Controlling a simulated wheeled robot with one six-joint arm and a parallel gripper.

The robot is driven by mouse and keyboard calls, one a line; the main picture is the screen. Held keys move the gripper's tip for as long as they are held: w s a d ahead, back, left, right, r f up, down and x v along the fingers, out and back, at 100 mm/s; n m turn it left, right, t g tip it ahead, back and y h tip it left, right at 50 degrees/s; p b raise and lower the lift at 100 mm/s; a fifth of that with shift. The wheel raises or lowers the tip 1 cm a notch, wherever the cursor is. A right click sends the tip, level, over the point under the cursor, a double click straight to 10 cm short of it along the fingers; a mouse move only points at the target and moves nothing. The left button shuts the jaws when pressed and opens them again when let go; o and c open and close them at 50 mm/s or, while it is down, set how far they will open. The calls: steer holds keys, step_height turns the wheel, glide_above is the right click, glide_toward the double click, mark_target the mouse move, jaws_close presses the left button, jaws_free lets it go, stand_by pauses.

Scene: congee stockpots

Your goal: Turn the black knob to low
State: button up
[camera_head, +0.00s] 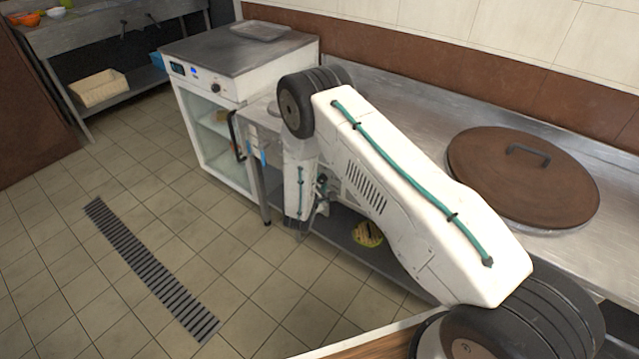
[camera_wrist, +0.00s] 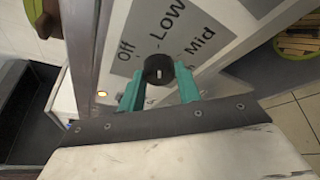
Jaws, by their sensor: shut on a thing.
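In the wrist view, the black knob (camera_wrist: 153,64) sits on a grey label plate (camera_wrist: 143,27) printed Off, LOW and Mid. Off is to the knob's left, LOW above it and Mid to its right. A short white mark shows on the knob's face; I cannot tell for sure which label it points to. My gripper (camera_wrist: 158,73) has its two teal fingers on either side of the knob, shut on it. In the head view, my own arm hides the gripper tips and this knob.
In the head view, a steel counter (camera_head: 405,100) carries a large brown round lid (camera_head: 500,180). A white cabinet (camera_head: 205,125) with a small dial stands at its left end. An orange light (camera_wrist: 101,94) glows near the label plate. The tiled floor (camera_head: 130,215) is clear.

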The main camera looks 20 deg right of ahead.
stand_by(0.3)
steer(key=o, duration=1)
steer(key=shift+c, duration=0.2)
steer(key=v, duration=0.7)
steer(key=shift+s+a, duration=0.25)
steer(key=shift+s, duration=0.05)
